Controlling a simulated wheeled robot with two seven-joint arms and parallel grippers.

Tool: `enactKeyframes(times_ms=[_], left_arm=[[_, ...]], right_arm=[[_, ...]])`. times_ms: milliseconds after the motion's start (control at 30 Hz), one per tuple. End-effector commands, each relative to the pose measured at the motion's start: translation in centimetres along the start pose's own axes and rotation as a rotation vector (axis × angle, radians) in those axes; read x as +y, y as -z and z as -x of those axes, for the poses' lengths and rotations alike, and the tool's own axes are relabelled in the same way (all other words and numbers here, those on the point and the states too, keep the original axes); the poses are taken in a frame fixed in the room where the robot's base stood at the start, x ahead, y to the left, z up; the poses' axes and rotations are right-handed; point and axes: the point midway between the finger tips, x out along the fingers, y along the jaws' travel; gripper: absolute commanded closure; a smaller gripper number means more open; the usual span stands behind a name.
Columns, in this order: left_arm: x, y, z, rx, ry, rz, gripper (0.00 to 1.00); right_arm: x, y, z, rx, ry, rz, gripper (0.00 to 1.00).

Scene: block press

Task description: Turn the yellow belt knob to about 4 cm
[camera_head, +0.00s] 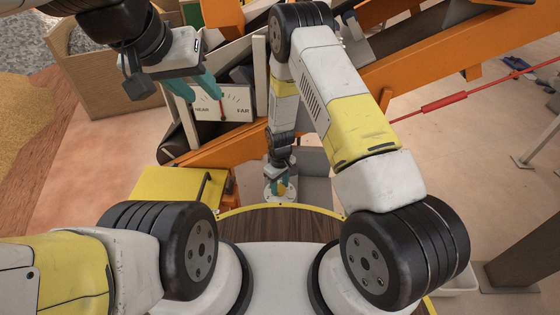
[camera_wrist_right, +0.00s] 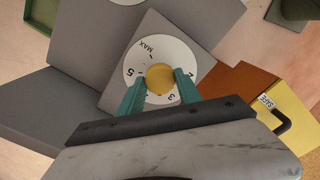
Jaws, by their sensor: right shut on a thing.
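The yellow belt knob (camera_wrist_right: 160,79) sits in the middle of a white round dial (camera_wrist_right: 134,66) marked 2, 3, 5 and MAX, on a grey box (camera_wrist_right: 110,55). My right gripper (camera_wrist_right: 160,84) is shut on the knob, one teal finger on each side. In the head view my right gripper (camera_head: 282,187) is low in the middle, over the dial, and the knob is mostly hidden. My left gripper (camera_head: 207,98) is open and empty, its teal fingers apart in front of the white NEAR/FAR gauge (camera_head: 236,101). The knob's pointer cannot be made out.
An orange machine frame (camera_head: 225,147) crosses behind the grippers. A yellow box (camera_head: 178,187) with a black handle stands left of the dial; in the wrist view a yellow box (camera_wrist_right: 292,115) bears a SAFE label. A second white dial edge (camera_wrist_right: 127,1) shows at the wrist view's top.

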Motion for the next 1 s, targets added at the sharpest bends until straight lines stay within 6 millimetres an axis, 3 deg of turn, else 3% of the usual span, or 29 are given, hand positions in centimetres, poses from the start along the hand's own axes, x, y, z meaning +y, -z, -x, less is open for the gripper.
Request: enactKeyframes(times_ms=[500, 1000], left_arm=[[0.00, 0.00, 0.00, 0.000, 0.000, 0.000, 0.64], [0.00, 0.00, 0.00, 0.000, 0.000, 0.000, 0.64]], right_arm=[[0.04, 0.12, 0.04, 0.003, -0.001, -0.430, 1.00], [0.04, 0.14, 0.04, 0.003, 0.000, -0.585, 1.00]])
